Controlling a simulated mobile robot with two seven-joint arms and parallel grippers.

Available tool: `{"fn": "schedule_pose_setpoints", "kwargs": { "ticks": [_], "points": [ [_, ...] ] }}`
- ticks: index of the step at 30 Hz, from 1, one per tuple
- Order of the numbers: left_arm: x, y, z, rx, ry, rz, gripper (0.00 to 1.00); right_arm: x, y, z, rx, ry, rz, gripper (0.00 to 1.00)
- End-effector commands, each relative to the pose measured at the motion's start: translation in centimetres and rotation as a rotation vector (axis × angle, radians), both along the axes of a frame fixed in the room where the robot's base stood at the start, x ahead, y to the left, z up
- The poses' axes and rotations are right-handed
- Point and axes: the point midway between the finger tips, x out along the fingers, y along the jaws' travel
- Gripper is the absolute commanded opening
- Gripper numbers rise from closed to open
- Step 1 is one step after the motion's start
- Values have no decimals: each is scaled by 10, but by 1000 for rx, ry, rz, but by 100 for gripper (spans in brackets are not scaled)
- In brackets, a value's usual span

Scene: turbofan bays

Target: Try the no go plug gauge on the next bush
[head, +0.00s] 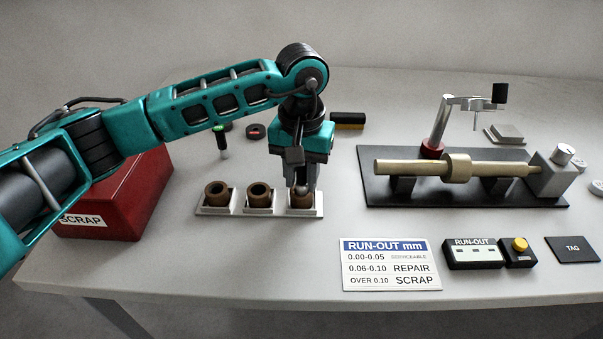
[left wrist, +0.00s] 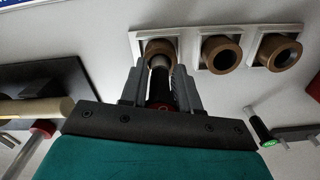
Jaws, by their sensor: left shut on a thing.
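My left gripper (head: 303,185) points down over the rightmost of three brown bushes in the head view. It is shut on a plug gauge with a black handle and a red mark (left wrist: 163,106). The gauge's grey plug end (left wrist: 158,62) is at the mouth of that right bush (head: 304,201), which is leftmost in the wrist view (left wrist: 158,46). I cannot tell how far it is inside. The middle bush (head: 259,193) and left bush (head: 216,191) sit open in their white holders. A green-marked gauge (head: 221,140) stands behind them. My right gripper is not in view.
A red scrap box (head: 125,195) stands at the left. A shaft (head: 415,168) lies on supports on a black plate at the right. A run-out card (head: 390,265), a display (head: 472,254) and a yellow button (head: 519,244) are in front. The front left table is clear.

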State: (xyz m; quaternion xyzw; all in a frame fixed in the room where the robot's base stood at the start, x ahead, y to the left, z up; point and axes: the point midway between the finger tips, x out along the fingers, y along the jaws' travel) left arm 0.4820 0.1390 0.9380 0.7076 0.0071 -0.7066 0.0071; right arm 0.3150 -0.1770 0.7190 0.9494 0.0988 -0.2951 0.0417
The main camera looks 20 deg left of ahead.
Motion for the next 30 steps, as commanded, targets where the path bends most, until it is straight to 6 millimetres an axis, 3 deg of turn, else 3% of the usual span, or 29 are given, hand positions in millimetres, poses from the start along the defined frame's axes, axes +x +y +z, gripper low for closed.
{"fn": "schedule_pose_setpoints", "kwargs": {
  "ticks": [17, 30],
  "points": [
    [-1, 0, -1, 1, 3, 0, 0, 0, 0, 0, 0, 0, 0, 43],
    [0, 0, 19, 0, 0, 0, 0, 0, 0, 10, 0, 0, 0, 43]
  ]
}}
